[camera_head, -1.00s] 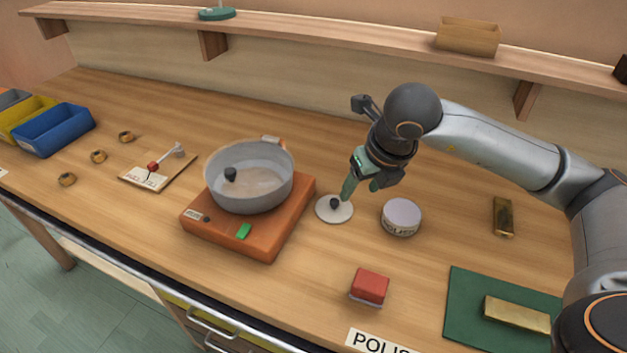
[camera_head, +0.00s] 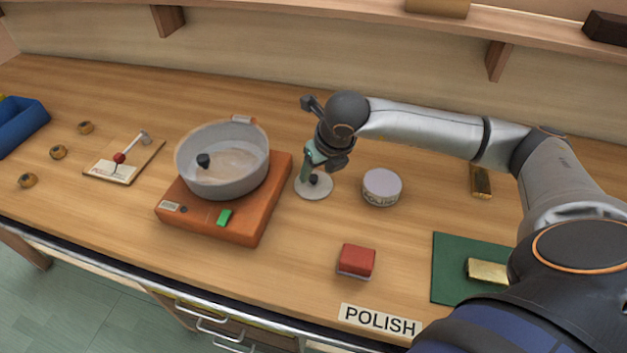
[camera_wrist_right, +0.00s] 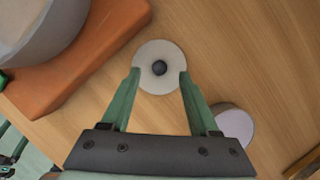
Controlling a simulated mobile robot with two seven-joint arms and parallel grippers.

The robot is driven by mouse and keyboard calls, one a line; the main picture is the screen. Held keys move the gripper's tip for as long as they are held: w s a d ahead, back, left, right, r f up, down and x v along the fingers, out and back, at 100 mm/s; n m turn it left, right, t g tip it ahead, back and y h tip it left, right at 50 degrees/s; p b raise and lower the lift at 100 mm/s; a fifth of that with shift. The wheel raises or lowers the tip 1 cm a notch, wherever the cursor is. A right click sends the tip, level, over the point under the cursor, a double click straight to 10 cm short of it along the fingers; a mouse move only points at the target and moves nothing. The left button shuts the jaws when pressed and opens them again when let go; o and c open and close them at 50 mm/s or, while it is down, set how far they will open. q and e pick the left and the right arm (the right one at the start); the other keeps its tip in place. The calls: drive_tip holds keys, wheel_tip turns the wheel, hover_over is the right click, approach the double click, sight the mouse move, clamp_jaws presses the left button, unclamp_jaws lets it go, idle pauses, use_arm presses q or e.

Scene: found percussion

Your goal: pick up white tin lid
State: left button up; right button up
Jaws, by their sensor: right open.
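The white tin lid (camera_head: 314,187) is a flat white disc with a dark round knob, lying on the bench between the orange base and the round tin. It also shows in the right wrist view (camera_wrist_right: 160,53), with its knob ahead and between my fingertips. My right gripper (camera_head: 313,174) is open, its green fingers pointing down at the lid. In the right wrist view the fingertips (camera_wrist_right: 160,73) reach over the lid's lower left and lower right edges. Whether they touch the lid I cannot tell.
A grey pan (camera_head: 222,174) sits on an orange base (camera_head: 262,205) just left of the lid. A round tin (camera_head: 381,188) stands close on the right. A red block (camera_head: 356,261) and a green mat (camera_head: 448,270) lie nearer the front. The bench behind the lid is clear.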

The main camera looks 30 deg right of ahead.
sight(314, 177)
drive_tip(key=shift+x, duration=1.55)
drive_tip(key=shift+r, duration=0.1)
drive_tip(key=shift+c, duration=0.3)
clamp_jaws()
